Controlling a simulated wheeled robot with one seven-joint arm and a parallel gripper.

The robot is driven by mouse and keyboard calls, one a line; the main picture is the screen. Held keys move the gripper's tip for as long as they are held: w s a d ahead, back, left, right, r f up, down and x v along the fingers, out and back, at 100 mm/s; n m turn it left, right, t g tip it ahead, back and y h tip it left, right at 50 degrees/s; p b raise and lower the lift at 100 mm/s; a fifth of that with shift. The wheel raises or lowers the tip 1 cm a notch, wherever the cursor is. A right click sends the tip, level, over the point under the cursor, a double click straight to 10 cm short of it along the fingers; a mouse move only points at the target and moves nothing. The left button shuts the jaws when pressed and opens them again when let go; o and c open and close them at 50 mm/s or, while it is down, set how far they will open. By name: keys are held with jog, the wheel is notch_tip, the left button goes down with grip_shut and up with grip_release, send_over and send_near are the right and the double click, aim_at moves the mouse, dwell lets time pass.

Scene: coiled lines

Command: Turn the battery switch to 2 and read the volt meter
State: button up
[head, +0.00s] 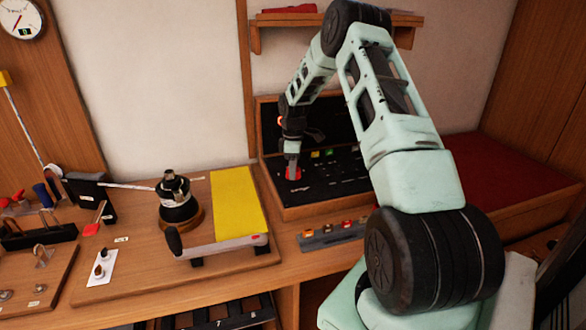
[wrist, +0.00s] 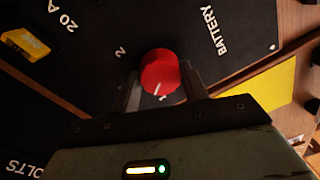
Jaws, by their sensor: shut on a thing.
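The battery switch is a red round knob (wrist: 159,72) with a white pointer line, on a black panel marked BATTERY. It also shows in the head view (head: 294,173) at the panel's near left. My gripper (wrist: 162,85) has its two fingers on either side of the knob, shut on it. The pointer line aims toward the bottom of the wrist view, near a partly hidden mark. The numeral 2 (wrist: 120,51) is up and left of the knob, away from the pointer. VOLTS lettering (wrist: 25,169) shows at the lower left edge; the meter's reading cannot be seen.
The black panel sits in a wooden box (head: 330,207). A yellow block (wrist: 28,43) is on the panel by the 20 A label. Left of the box are a yellow board (head: 236,200) and a black winch (head: 177,205). A round gauge (head: 22,18) hangs at the upper left.

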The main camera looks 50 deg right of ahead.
aim_at(297, 169)
jog(key=m, duration=0.4)
jog(key=shift+m, duration=0.3)
jog(key=m+b, duration=0.1)
jog(key=m, duration=0.3)
jog(key=shift+m, duration=0.3)
jog(key=m, duration=0.4)
jog(key=shift+s+m+t, duration=0.1)
jog(key=shift+m+t, duration=0.2)
jog(key=shift+t, duration=0.1)
jog(key=m, duration=0.4)
jog(key=shift+m, duration=0.7)
jog(key=o, duration=1)
notch_tip(297, 169, up, 18)
jog(key=s+b, duration=0.1)
jog(key=b, duration=0.2)
jog(key=shift+d+f, duration=0.25)
jog(key=shift+d, duration=0.05)
